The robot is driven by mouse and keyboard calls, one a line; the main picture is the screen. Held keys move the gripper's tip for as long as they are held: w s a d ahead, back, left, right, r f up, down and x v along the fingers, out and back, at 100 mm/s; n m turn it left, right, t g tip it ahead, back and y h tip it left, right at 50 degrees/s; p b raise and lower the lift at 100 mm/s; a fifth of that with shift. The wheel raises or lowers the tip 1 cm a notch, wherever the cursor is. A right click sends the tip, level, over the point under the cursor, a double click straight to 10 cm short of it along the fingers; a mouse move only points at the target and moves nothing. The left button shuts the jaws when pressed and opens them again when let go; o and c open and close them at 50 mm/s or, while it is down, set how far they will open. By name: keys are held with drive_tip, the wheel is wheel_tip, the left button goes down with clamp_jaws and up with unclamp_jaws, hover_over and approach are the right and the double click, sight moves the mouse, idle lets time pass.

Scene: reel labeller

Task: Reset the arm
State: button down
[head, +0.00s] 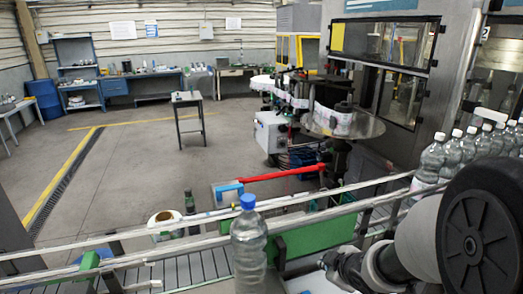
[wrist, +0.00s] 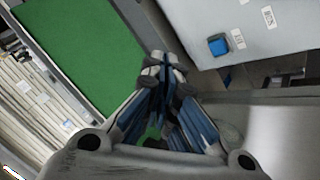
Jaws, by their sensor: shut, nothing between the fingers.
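My gripper (wrist: 162,62) shows in the wrist view with its fingers together and nothing between them. In the head view my arm enters at the lower right, and the fingertips are not clearly seen there. Beyond the gripper in the wrist view are a green panel (wrist: 85,45) at the upper left and a light grey box with a blue button (wrist: 218,45) at the upper right.
A blue-capped bottle (head: 248,250) stands upright on the conveyor (head: 190,268), left of my arm. Several white-capped bottles (head: 430,160) stand at the right by the machine. A labeller reel (head: 333,122) is behind the rails. Open floor (head: 130,170) lies at the left.

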drive_tip(key=s+d+r+m+g+h+b, duration=0.1)
drive_tip(key=s+r+m+h+b, duration=0.1)
drive_tip(key=s+r+m, duration=0.3)
drive_tip(key=s+d+m+g+h+b, duration=0.1)
drive_tip(key=s+m+b, duration=0.15)
drive_tip(key=s, duration=0.45)
drive_tip(key=s+a+f+m+g+y+b, duration=0.1)
drive_tip(key=s+a, duration=0.5)
drive_tip(key=s, duration=0.8)
drive_tip(key=m+y+b, duration=0.1)
drive_tip(key=m+b, duration=0.1)
drive_tip(key=m, duration=0.1)
drive_tip(key=shift+s+a+g+b, duration=0.15)
drive_tip(key=shift+s+g+b, duration=0.2)
drive_tip(key=shift+g+b, duration=0.05)
drive_tip(key=shift+f, duration=0.1)
idle(0.8)
